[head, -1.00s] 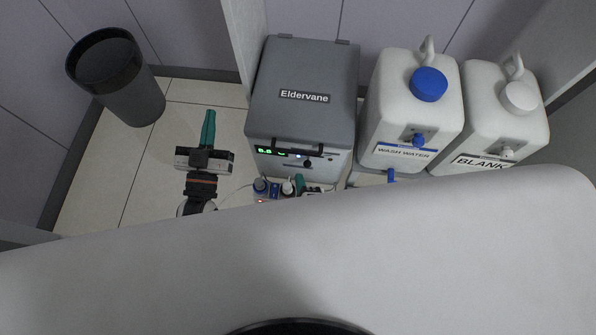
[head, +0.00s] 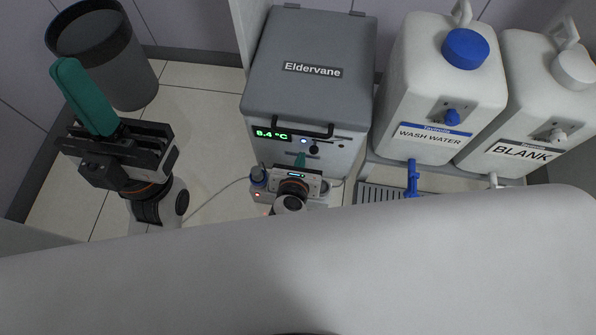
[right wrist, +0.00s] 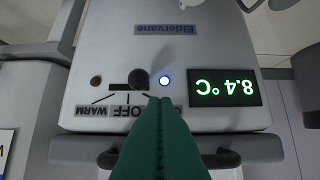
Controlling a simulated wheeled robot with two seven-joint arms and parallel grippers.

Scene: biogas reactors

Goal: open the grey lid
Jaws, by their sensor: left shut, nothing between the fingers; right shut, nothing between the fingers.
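The grey lid (head: 312,60) lies closed on top of the Eldervane box (head: 340,165). A black bar handle (head: 290,128) runs along its front edge. My right gripper (head: 301,156) is shut and empty, in front of the box's panel and below the handle. In the right wrist view its green fingers (right wrist: 160,102) point at the panel near the lit button, and parts of the handle (right wrist: 228,157) show on both sides of them. I cannot tell whether the fingers touch anything. My left gripper (head: 66,68) is shut and empty, left of the box.
A dark bin (head: 125,75) stands at the back left. White WASH WATER (head: 400,95) and BLANK (head: 515,110) canisters stand right of the box, above a drip grate (head: 380,196). A green display (head: 272,134) reads 8.4 °C.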

